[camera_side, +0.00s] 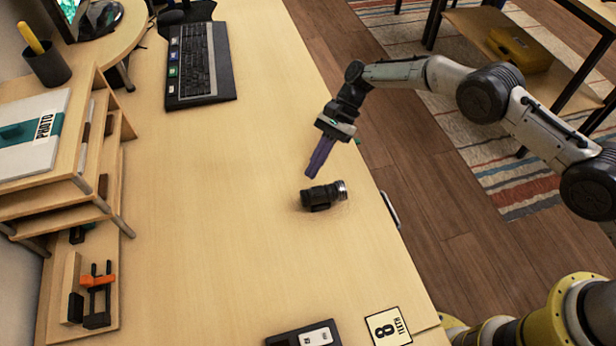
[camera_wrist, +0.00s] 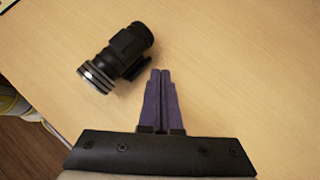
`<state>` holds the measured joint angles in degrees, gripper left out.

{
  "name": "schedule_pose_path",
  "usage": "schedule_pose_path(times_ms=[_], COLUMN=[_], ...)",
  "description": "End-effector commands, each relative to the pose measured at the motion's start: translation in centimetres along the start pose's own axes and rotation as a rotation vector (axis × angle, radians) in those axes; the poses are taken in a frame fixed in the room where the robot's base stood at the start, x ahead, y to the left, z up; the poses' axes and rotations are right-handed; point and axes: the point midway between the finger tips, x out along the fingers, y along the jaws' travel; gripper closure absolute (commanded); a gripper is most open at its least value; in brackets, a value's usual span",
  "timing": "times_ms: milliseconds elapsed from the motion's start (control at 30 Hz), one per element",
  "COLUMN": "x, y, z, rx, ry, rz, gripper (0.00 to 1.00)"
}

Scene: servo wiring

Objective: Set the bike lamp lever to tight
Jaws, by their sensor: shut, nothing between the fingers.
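The bike lamp (camera_side: 322,196) is a small black cylinder with a silver ring at its right end. It lies on its side on the desk. In the wrist view the lamp (camera_wrist: 118,52) is at the upper left, with its ringed end toward the lower left. A small black lever-like part (camera_wrist: 139,69) sits along its near side. My gripper (camera_side: 311,175) has purple fingers and is above the desk by the lamp. In the wrist view the fingertips (camera_wrist: 161,73) are together, empty, just right of that part; I cannot tell whether they touch it. The lever's setting is not readable.
A keyboard (camera_side: 198,62) lies at the far side of the desk. Wooden shelves (camera_side: 70,190) stand at the left. The desk around the lamp is clear.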

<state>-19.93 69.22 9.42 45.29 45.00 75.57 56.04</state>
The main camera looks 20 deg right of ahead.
Motion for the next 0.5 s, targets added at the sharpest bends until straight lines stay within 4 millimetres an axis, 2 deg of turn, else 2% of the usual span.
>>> schedule_pose_path(times_ms=[33,200,333,500], x=[-1.4,-5.1,-7.4,-9.2], y=[-0.1,-0.1,0.0,0.0], z=[-0.1,-0.1,-0.1,-0.1], rx=[0.0,-0.001,0.0,0.0], ry=[0.001,0.002,0.0,0.001], rz=[-0.004,-0.004,-0.003,-0.002], gripper=[1.0,1.0,1.0,1.0])
